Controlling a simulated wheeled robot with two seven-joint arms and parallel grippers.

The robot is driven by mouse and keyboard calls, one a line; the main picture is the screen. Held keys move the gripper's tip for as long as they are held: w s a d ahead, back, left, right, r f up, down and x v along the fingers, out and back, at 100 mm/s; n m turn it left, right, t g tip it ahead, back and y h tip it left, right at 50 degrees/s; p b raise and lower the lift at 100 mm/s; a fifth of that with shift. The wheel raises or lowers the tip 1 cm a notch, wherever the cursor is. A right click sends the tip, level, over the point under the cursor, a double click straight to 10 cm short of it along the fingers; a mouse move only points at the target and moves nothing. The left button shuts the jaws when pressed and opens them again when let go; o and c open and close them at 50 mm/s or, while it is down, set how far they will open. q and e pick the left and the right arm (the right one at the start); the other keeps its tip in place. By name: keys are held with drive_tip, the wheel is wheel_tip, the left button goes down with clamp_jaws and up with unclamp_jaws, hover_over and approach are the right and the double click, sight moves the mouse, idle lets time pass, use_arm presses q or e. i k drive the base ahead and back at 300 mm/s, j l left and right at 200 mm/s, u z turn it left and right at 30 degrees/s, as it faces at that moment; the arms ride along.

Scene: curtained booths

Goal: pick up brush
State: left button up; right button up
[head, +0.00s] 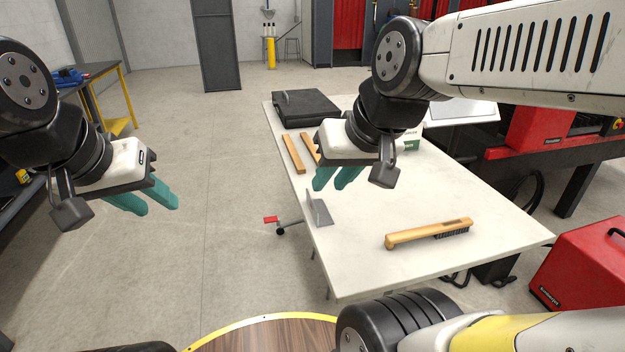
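The brush (428,233) lies on the white table (375,268) near its front edge. It has a light wooden handle and a strip of dark bristles on its right part. My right gripper (336,184) is above the table's left part, up and to the left of the brush and apart from it. Its two teal fingers have a small gap between them, with nothing seen in it. My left gripper (150,205) hangs over the bare floor at the left, away from the table. Its teal fingers are a little apart, and I see nothing between them.
An angled metal plate (318,210) stands on the table left of the brush. Wooden strips (293,154) and a black case (304,107) lie farther back. A white-green box (411,138) is partly behind my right arm. A red machine (588,268) stands at the right.

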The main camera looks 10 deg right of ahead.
sight(462, 225)
drive_tip(key=k+l, duration=0.2)
drive_tip(key=l, duration=0.2)
drive_tip(key=k+l, duration=0.2)
drive_tip(key=l, duration=0.2)
drive_tip(key=z, duration=0.4)
drive_tip(key=j+z, duration=0.15)
drive_tip(key=z, duration=0.2)
drive_tip(key=j+z, duration=0.1)
drive_tip(key=z, duration=0.3)
drive_tip(key=i+j, duration=0.05)
